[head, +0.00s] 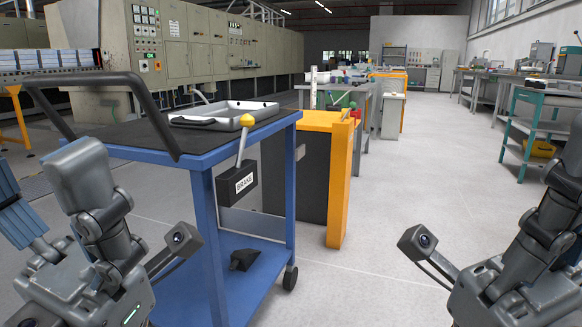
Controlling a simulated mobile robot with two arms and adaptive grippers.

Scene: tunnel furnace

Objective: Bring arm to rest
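My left gripper (45,180) is at the lower left, beside the blue cart. It points upward, and its two fingers show apart with nothing between them. A small camera (180,237) sticks out from its wrist. My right gripper (548,215) is at the lower right, partly cut off by the picture edge. One of its fingers shows, and I cannot tell how far apart the fingers are. Its wrist camera (425,240) is over bare floor. I see nothing held in either gripper.
The blue cart (205,155) stands close ahead on the left, with a dark handle (140,85), a grey tray (228,113) and a yellow-knobbed brake lever (243,135). An orange-framed table (340,180) stands behind it. The floor (430,170) at centre right is clear.

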